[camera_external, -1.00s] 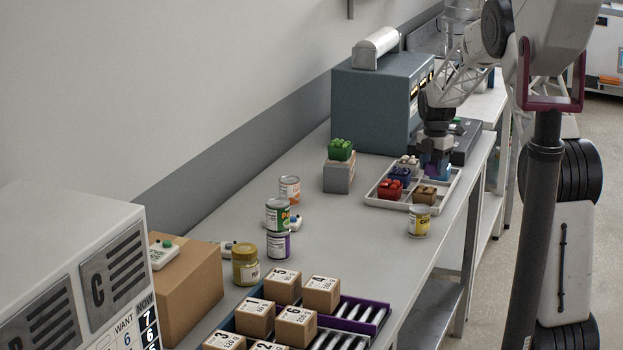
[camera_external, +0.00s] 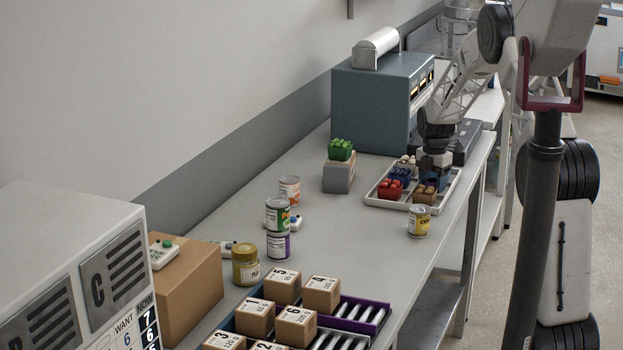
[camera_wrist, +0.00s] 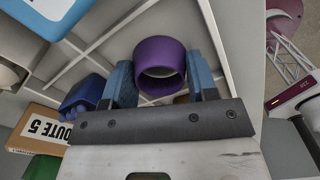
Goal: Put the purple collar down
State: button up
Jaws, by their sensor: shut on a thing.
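The purple collar (camera_wrist: 161,50) is a short ring in the wrist view, between the two blue fingers of my gripper (camera_wrist: 160,68). My gripper is shut on it. Its open end faces the wrist camera. Below it is the white divided tray (camera_wrist: 103,28). I cannot tell whether the collar touches the tray floor. In the external view my gripper (camera_external: 437,176) is low over the right part of the tray (camera_external: 455,190), behind the brown basket (camera_external: 424,194). The collar cannot be made out there.
The tray also holds a red basket (camera_external: 391,188), a blue basket (camera_external: 400,175) and pale items (camera_external: 407,162). A yellow can (camera_external: 419,221) stands just in front of it. A green basket (camera_external: 340,149) sits on a grey-sided box (camera_external: 338,177) to the left. A blue-grey machine (camera_external: 375,105) stands behind.

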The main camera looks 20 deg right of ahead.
jog(key=shift+f, duration=0.15)
jog(key=o, duration=0.6)
notch_tip(320, 180, up, 12)
jog(key=shift+r, duration=0.2)
dwell(0.5)
dwell(0.7)
